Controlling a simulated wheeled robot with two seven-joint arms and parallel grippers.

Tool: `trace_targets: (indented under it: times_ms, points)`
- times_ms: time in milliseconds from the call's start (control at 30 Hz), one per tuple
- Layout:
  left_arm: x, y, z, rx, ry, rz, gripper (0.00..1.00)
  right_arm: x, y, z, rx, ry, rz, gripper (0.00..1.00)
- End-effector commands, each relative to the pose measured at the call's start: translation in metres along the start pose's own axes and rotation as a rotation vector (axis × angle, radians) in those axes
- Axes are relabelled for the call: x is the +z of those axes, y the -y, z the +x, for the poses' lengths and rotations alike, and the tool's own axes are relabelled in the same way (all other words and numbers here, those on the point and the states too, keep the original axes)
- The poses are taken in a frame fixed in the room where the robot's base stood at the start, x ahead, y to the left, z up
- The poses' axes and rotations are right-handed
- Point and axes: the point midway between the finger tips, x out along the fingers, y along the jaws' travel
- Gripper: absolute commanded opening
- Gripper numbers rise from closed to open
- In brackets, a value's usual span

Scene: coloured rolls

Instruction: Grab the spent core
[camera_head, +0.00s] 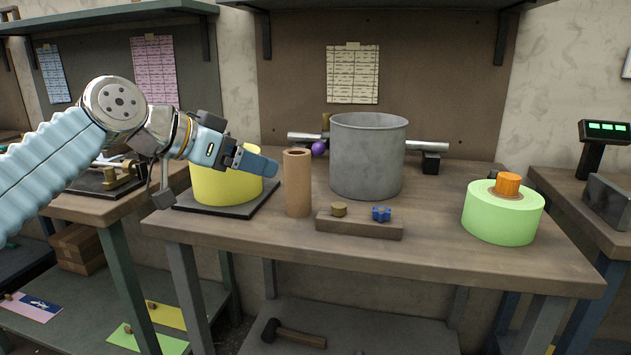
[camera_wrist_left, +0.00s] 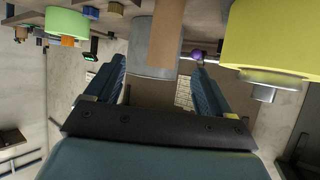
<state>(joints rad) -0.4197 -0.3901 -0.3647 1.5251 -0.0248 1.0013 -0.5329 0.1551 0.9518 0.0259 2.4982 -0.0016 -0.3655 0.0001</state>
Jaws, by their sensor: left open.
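The spent core, a bare brown cardboard tube (camera_head: 297,185), stands upright on the wooden workbench (camera_head: 440,248), left of the grey metal bin. My left gripper (camera_head: 262,163) is open and empty, just left of the tube near its upper part. The head view shows its fingers nearly edge-on. In the left wrist view, which is upside down, the tube (camera_wrist_left: 168,22) appears ahead of the gap between the two spread fingers (camera_wrist_left: 159,62). I cannot tell the exact distance. My right gripper is not in view.
A yellow roll (camera_head: 222,188) on a dark base is behind my left gripper. The grey bin (camera_head: 366,158) stands right of the tube. A low wooden block (camera_head: 360,228) with small knobs is in front. A green roll (camera_head: 502,212) with an orange plug sits at right.

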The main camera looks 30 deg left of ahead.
Motion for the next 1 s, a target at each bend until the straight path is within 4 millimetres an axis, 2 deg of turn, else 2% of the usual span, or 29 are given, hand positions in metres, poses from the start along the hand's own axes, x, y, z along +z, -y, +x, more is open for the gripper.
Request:
trace_targets:
  times_ms: [200, 300, 533, 800, 1000]
  points:
    - [0.001, -0.001, 0.047, 0.003, 0.005, 0.001, 0.83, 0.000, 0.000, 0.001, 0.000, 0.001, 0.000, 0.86]
    - [0.001, -0.001, 0.064, 0.003, 0.005, 0.000, 0.83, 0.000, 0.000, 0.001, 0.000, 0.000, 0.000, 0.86]
    - [0.001, 0.001, 0.085, 0.001, 0.003, 0.000, 0.83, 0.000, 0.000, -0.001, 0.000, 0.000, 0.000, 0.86]
    - [0.003, 0.007, 0.125, 0.002, 0.005, 0.000, 0.83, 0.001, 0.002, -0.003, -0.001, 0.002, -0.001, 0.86]
    - [0.002, 0.007, 0.131, 0.000, 0.002, 0.000, 0.83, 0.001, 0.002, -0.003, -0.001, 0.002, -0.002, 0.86]
